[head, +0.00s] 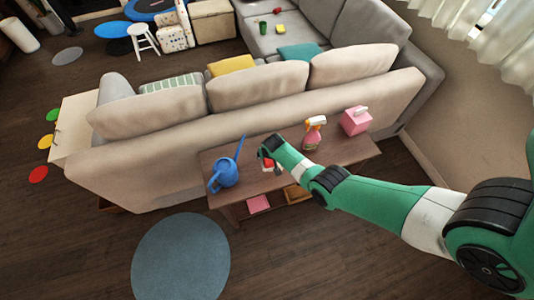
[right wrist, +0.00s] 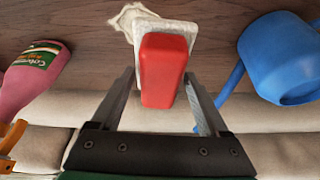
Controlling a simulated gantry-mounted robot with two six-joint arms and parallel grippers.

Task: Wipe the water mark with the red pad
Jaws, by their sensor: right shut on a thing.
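The red pad (right wrist: 163,70) has a red grip on a white, sponge-like base. My right gripper (right wrist: 163,92) is shut on its red grip, with a finger on each side. In the head view the gripper (head: 266,156) is over the wooden console table, with a bit of the red pad (head: 268,166) showing under it. I cannot tell whether the base touches the wood. My left gripper is not in view.
On the table (head: 345,152), a blue watering can (head: 224,173) stands left of my gripper. A pink spray bottle (head: 313,134) and a pink box (head: 356,120) stand to the right. The sofa back (head: 250,120) borders the table's far side. Items sit on the lower shelf.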

